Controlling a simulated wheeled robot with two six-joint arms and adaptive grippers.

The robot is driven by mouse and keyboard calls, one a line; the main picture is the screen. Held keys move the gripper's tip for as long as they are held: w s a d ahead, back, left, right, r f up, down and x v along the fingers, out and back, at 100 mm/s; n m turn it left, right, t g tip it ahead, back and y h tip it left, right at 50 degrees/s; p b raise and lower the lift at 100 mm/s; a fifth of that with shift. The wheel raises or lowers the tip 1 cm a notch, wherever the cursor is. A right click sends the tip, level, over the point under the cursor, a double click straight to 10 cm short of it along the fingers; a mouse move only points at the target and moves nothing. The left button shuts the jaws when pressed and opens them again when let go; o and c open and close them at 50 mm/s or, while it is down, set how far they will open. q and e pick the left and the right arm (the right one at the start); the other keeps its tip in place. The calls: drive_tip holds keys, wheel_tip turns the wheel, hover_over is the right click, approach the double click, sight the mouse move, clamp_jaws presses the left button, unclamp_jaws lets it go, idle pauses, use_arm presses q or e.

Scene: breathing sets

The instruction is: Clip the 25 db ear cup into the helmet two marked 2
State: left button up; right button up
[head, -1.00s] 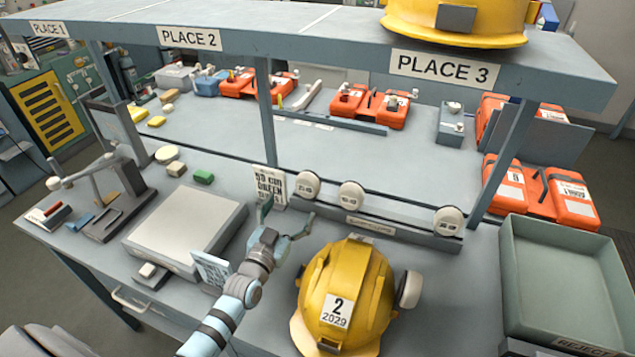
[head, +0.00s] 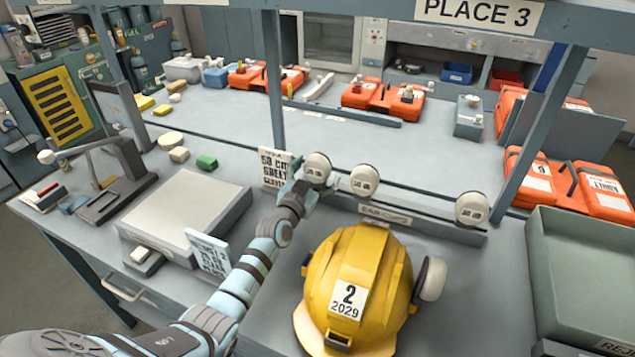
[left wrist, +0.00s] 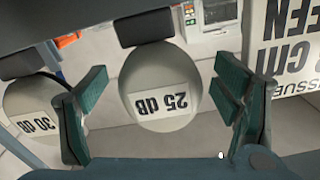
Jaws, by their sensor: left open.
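The 25 dB ear cup (left wrist: 160,95) is a pale oval cup with a white label, upside down in the left wrist view. It is the leftmost cup on the rack in the head view (head: 317,170). My left gripper (left wrist: 163,105) is open, with a finger on each side of this cup; I cannot tell whether they touch it. In the head view the left gripper (head: 303,190) is at the cup's lower left. The yellow helmet marked 2 (head: 358,285) stands on the bench, with one pale ear cup (head: 431,278) on its right side. My right gripper is not in view.
The 30 dB cup (left wrist: 30,112) is beside the left finger in the wrist view. Another cup (head: 472,208) is at the rack's right end. A card sign (head: 275,168) stands just left of the gripper. A grey-green bin (head: 575,265) is right of the helmet.

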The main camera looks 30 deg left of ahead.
use_arm(q)
drive_tip(key=shift+r, duration=0.1)
drive_tip(key=c, duration=1.3)
drive_tip(key=shift+r, duration=0.1)
